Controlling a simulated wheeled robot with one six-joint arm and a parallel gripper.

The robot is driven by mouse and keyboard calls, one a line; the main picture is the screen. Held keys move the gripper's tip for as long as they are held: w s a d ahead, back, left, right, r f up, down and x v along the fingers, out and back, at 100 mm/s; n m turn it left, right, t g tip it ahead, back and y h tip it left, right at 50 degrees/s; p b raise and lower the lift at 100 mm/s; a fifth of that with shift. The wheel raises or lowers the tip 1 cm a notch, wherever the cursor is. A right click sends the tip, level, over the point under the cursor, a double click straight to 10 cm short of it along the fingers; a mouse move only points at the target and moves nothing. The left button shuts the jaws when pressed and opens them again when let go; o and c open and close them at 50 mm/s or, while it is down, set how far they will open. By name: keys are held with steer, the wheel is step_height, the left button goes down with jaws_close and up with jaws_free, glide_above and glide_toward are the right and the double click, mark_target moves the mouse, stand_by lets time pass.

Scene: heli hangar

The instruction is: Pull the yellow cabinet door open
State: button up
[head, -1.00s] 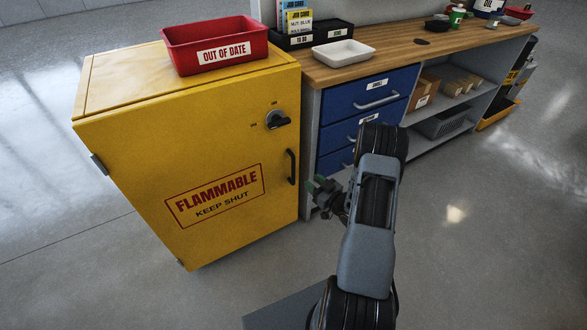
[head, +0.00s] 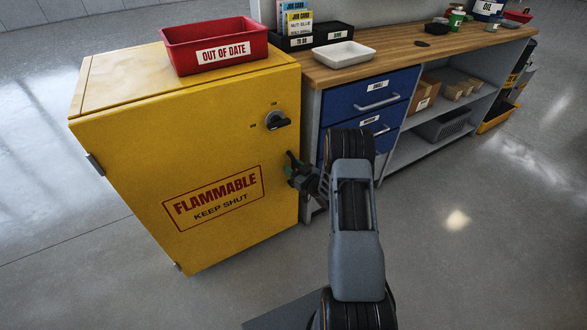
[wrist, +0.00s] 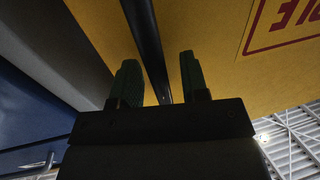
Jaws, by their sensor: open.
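The yellow cabinet (head: 150,150) stands at the left with its front door shut. The door carries a red-framed FLAMMABLE KEEP SHUT label (head: 213,197) and a black rotary latch (head: 277,120). My gripper (head: 291,168) is at the door's right edge, where the black handle is mostly hidden behind it in the head view. In the wrist view, the dark handle bar (wrist: 147,45) runs between the two green fingers of my gripper (wrist: 158,80). The fingers are open, with gaps beside the bar. The yellow door face also shows behind them.
A red OUT OF DATE bin (head: 213,45) sits on the cabinet. A wooden workbench (head: 410,60) with blue drawers (head: 370,95) stands close on the right, partly behind my arm. The grey floor (head: 470,250) in front is clear.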

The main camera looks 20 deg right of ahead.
steer(key=shift+c, duration=0.5)
jaws_close()
